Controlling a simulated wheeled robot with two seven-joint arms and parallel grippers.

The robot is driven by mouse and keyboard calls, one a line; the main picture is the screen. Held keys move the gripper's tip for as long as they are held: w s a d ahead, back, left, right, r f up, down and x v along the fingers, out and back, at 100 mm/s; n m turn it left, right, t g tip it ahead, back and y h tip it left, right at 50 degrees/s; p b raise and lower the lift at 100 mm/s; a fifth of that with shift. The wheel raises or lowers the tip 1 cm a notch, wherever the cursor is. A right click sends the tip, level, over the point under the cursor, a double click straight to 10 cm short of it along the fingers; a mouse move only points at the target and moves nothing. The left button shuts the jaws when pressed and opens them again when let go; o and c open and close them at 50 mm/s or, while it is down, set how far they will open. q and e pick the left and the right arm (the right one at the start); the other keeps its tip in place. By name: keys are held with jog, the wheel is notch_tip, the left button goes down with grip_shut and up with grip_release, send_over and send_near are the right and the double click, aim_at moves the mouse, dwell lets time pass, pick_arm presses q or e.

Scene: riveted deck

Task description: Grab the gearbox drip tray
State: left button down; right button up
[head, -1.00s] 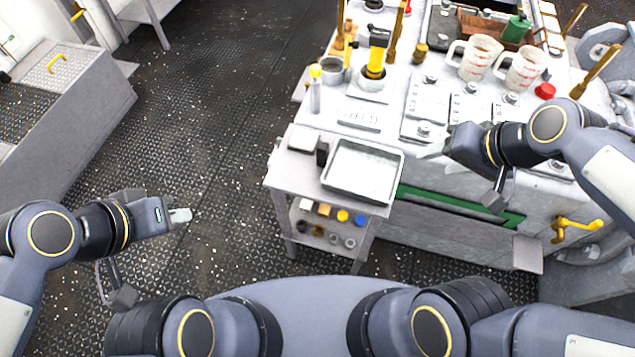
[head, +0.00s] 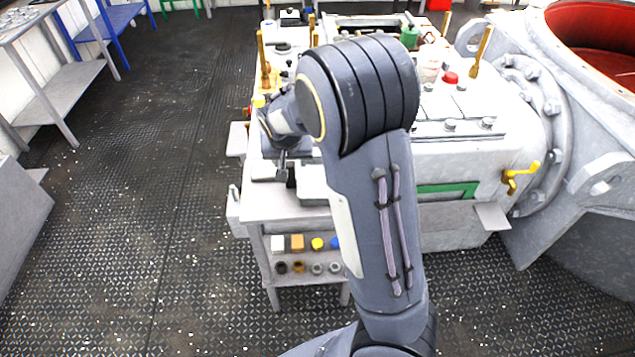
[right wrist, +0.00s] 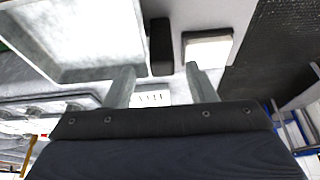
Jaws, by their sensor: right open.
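The drip tray is a shallow, pale grey metal pan. In the head view my right arm covers most of it, and only its left part (head: 313,184) shows on the small side cart. In the right wrist view the tray (right wrist: 85,40) fills the upper left, empty inside, with a raised rim. My right gripper (head: 284,160) is at the cart's far side, its fingers hard to make out in the head view. In the right wrist view its fingers (right wrist: 160,85) are spread, with nothing between them, apart from the tray. My left gripper is out of view.
A black object (right wrist: 161,47) and a white block (right wrist: 208,50) lie beside the tray. The cart's lower shelf (head: 310,281) holds small coloured pieces and rings. The large gearbox housing (head: 470,160) stands behind and right. Open floor (head: 150,250) lies to the left.

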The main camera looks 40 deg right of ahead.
aim_at(289, 165)
jog(key=x, duration=0.3)
jog(key=shift+w+a+f, duration=0.1)
jog(key=shift+w+f, duration=0.05)
jog(key=shift+f, duration=0.25)
grip_shut()
